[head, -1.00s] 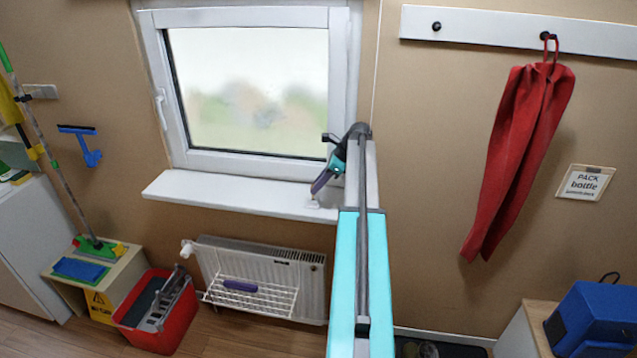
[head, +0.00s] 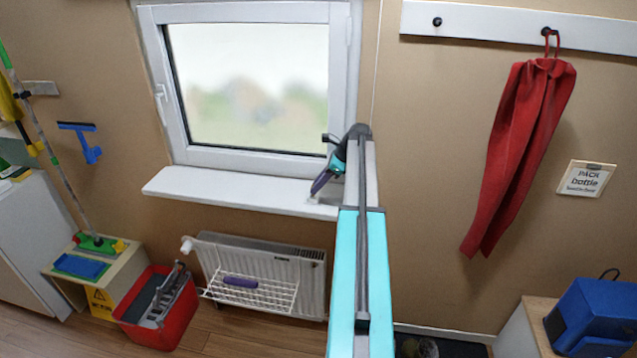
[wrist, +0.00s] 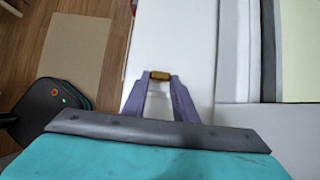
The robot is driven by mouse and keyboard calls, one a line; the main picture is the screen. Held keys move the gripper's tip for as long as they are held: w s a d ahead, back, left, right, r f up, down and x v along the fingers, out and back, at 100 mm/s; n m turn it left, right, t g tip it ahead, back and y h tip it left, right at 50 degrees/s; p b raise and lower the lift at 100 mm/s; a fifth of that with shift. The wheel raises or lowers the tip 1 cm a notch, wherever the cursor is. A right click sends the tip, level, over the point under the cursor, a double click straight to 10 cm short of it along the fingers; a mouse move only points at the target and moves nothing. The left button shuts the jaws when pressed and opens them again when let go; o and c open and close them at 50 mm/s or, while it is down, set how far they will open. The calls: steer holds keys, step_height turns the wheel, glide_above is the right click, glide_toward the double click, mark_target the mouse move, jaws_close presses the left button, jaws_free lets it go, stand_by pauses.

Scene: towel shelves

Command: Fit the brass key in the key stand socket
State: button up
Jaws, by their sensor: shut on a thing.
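My gripper (wrist: 160,82) has purple fingers and is shut on the brass key (wrist: 160,75), which shows as a small brass-coloured block at the fingertips in the wrist view. In the head view my gripper (head: 317,190) points down and left, just above the right part of the white window sill (head: 235,192). A small pale thing (head: 313,199) shows at the sill just under the fingertips. It may be the key stand, but it is too small to tell. The socket cannot be made out in either view, nor can I tell whether the key touches anything.
The window (head: 248,88) stands behind the sill, and a radiator (head: 300,270) with a white wire rack (head: 262,298) is below. The sill left of my gripper is clear. A red towel (head: 520,150) hangs at right. A red bucket (head: 180,325) stands on the floor.

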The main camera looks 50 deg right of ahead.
steer(key=shift+f, duration=0.15)
steer(key=o, duration=1.2)
steer(key=b+v, duration=0.5)
steer(key=v, duration=0.9)
